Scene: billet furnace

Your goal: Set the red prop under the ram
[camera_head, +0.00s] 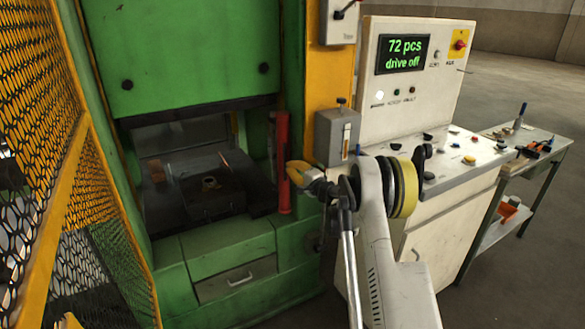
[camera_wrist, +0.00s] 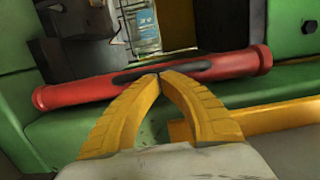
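The red prop (camera_head: 283,160) stands upright at the right side of the press opening, close to the green frame. In the wrist view the red prop (camera_wrist: 90,91) lies across the picture, with a dark elongated part along its middle. My gripper (camera_head: 293,169) is just right of the prop at mid-height. In the wrist view my gripper's yellow fingertips (camera_wrist: 159,76) meet in front of the dark part. I see nothing between them; contact with the prop is unclear. The green ram (camera_head: 190,60) is raised above the dark press bed (camera_head: 160,206), where a small ring-shaped piece (camera_head: 210,183) sits.
A yellow mesh guard (camera_head: 50,190) stands left of the press. A grey box (camera_head: 336,137) is on the yellow post by my gripper. The control console (camera_head: 415,75) reads "72 pcs drive off". A side table (camera_head: 530,148) with tools stands at right.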

